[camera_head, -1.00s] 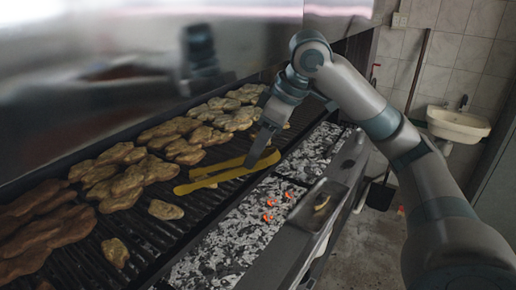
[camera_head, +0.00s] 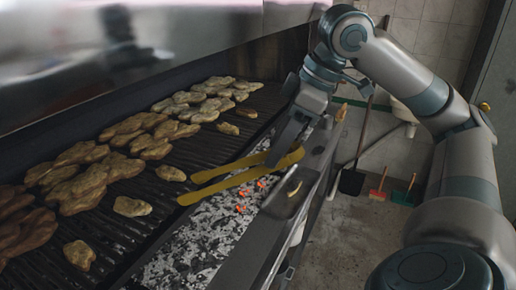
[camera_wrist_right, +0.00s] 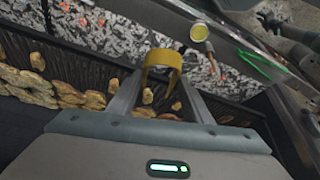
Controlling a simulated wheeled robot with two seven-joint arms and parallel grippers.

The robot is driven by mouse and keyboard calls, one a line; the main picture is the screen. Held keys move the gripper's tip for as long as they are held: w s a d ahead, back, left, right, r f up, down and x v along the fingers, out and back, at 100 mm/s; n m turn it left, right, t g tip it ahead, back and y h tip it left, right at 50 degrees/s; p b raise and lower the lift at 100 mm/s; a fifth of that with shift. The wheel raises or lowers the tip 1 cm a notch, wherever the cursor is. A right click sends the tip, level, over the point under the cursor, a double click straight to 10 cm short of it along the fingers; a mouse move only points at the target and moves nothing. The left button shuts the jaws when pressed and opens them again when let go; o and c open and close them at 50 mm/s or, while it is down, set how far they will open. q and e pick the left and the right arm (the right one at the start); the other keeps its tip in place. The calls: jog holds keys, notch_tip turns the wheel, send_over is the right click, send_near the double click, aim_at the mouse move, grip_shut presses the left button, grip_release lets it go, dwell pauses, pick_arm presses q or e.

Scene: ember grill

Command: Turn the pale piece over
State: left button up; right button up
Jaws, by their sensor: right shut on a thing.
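My right gripper (camera_head: 285,148) is shut on yellow tongs (camera_head: 232,176) near their bent end. The tongs' two arms point left, apart from each other, with tips near the front edge of the grill grate (camera_head: 130,245). In the right wrist view the tongs' yellow bend (camera_wrist_right: 163,58) shows between the fingers. Several small loose pieces lie on the grate. One pale tan piece (camera_head: 132,206) lies left of the tong tips, apart from them; a browner one (camera_head: 170,173) is behind it and another (camera_head: 79,254) in front. I cannot be sure which is the pale piece. My left gripper is not in view.
Larger browned pieces (camera_head: 80,188) fill the back of the grate. A trough of grey coals (camera_head: 205,245) with glowing embers (camera_head: 262,183) runs along its front, beside a metal ledge (camera_head: 255,258). A steel hood (camera_head: 60,70) stands behind. Floor space is open at right.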

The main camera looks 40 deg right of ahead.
jog(key=s+d+b, duration=0.2)
jog(key=s+b, duration=0.4)
jog(key=s, duration=0.1)
jog(key=s+d+b, duration=0.3)
jog(key=s+b, duration=0.3)
jog(key=s, duration=0.1)
jog(key=shift+s, duration=0.25)
dwell(0.3)
